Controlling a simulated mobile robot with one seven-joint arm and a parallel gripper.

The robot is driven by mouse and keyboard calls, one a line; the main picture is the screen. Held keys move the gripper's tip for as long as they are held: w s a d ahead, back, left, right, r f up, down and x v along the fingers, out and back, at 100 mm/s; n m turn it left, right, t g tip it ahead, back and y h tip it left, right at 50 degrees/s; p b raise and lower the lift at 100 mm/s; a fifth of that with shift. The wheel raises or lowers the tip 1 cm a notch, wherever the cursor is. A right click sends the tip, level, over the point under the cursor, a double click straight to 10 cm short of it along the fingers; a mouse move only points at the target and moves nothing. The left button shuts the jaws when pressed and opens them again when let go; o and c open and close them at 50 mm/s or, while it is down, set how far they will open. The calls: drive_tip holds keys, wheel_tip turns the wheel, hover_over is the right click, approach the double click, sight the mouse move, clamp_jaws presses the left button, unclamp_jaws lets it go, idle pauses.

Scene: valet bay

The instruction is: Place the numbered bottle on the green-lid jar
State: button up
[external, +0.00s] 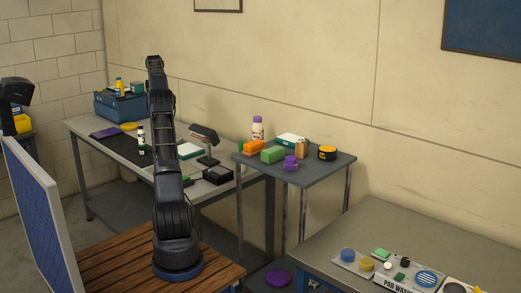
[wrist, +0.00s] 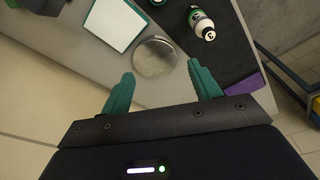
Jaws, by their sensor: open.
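In the external view the bottle (external: 141,134) is upright on the rear workbench. The bottle lies beyond the fingertips, towards the top right of the wrist view. In the external view my arm hides the gripper.
A clear round disc (wrist: 155,57) lies beyond the fingers, next to a white green-edged pad (wrist: 115,25). The dark mat (wrist: 232,50) and a purple item (wrist: 250,86) are at right. A desk lamp (external: 205,135) and blue box (external: 119,105) stand on the bench.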

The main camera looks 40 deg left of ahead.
drive_tip(key=w+d+r+m, duration=0.1)
drive_tip(key=w+d+r, duration=0.25)
drive_tip(key=d, duration=0.55)
drive_tip(key=w+d+r+m+t, duration=0.1)
drive_tip(key=w+d+r, duration=0.3)
drive_tip(key=d, duration=0.5)
drive_tip(key=w+d+r+m, duration=0.1)
drive_tip(key=w+d+r, duration=0.1)
drive_tip(key=d+r, duration=0.5)
drive_tip(key=s+d+m+t, duration=0.1)
drive_tip(key=s+d+m, duration=0.15)
drive_tip(key=d, duration=2.25)
drive_tip(key=s+d+f+m, duration=0.1)
drive_tip(key=s+d+f, duration=0.1)
drive_tip(key=s+d, duration=0.7)
drive_tip(key=s+d+f+m, duration=0.2)
drive_tip(key=s+d, duration=0.4)
drive_tip(key=d, duration=0.7)
drive_tip(key=s+d+f+m, duration=0.1)
drive_tip(key=s+d+f, duration=0.4)
drive_tip(key=s, duration=0.3)
drive_tip(key=s+d+f+m+t+h, duration=0.1)
drive_tip(key=s+d+f+m, duration=0.1)
drive_tip(key=s+d+f, duration=0.4)
wheel_tip(320, 180, down, 2)
drive_tip(key=s, duration=0.2)
drive_tip(key=shift+s+d+f+t, duration=0.2)
drive_tip(key=shift+s+d+t, duration=0.1)
drive_tip(key=shift+s, duration=0.05)
